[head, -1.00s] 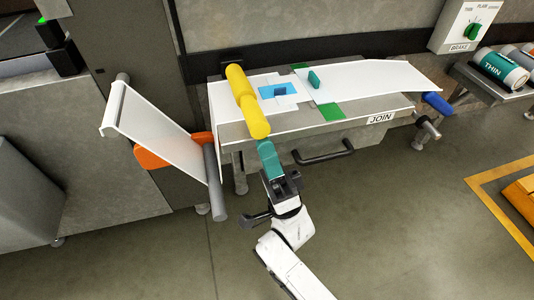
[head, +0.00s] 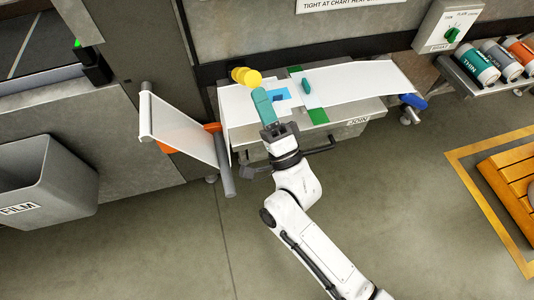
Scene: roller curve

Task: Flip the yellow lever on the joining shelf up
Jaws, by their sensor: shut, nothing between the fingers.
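The yellow lever (head: 247,77) is at the back left of the joining shelf (head: 340,126). It looks short, with its round end towards the camera, so it appears raised off the shelf top. My gripper (head: 262,94) has teal fingers that are shut and empty. The fingertips are just in front of and below the lever in the picture, over the white sheet (head: 237,103). I cannot tell whether they touch the lever. My wrist hides part of the shelf's front.
A white roll sheet (head: 180,128) hangs at the left. A grey FILM bin (head: 45,180) stands further left. A wooden pallet (head: 515,175) is at the right. The floor in front is clear.

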